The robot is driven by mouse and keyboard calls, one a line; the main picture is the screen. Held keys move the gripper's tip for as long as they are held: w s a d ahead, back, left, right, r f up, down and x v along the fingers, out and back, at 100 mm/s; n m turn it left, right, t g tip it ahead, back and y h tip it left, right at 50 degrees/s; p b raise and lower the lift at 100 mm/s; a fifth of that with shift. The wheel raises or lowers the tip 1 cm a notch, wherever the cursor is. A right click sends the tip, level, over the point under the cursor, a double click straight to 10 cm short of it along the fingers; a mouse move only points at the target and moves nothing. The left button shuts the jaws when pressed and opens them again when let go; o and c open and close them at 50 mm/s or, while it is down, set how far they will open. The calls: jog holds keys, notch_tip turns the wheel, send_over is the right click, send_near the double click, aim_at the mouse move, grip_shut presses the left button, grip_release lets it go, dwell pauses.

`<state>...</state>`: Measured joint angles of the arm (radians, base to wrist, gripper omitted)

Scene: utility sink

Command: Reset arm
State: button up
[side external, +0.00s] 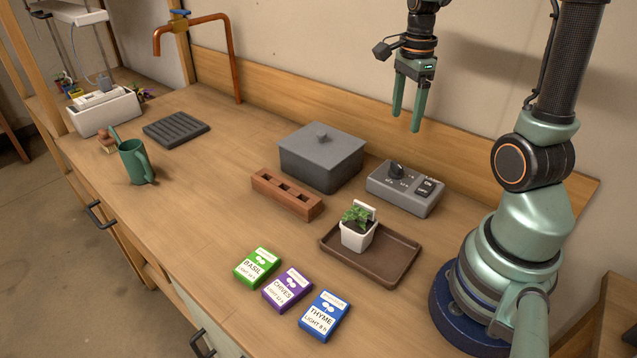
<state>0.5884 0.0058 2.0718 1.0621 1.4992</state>
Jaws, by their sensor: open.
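My gripper (408,103) hangs in the air at the upper right, above the back of the wooden counter. Its two green fingers point down and are apart, with nothing between them. Below it on the counter is a grey control box (405,187) with a dial and a switch. My gripper touches nothing. The green base of my arm stands at the right end of the counter.
A potted plant (357,235) stands on a brown tray (390,268).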

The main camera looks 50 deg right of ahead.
jog(key=a+r+n+t, duration=0.2)
jog(key=a+r+n, duration=0.1)
jog(key=a+n, duration=0.6)
jog(key=a+r+n+t, duration=0.3)
jog(key=a+n, duration=0.7)
jog(key=n, duration=0.5)
jog(key=shift+r+t, duration=0.3)
jog(key=shift+r, duration=0.15)
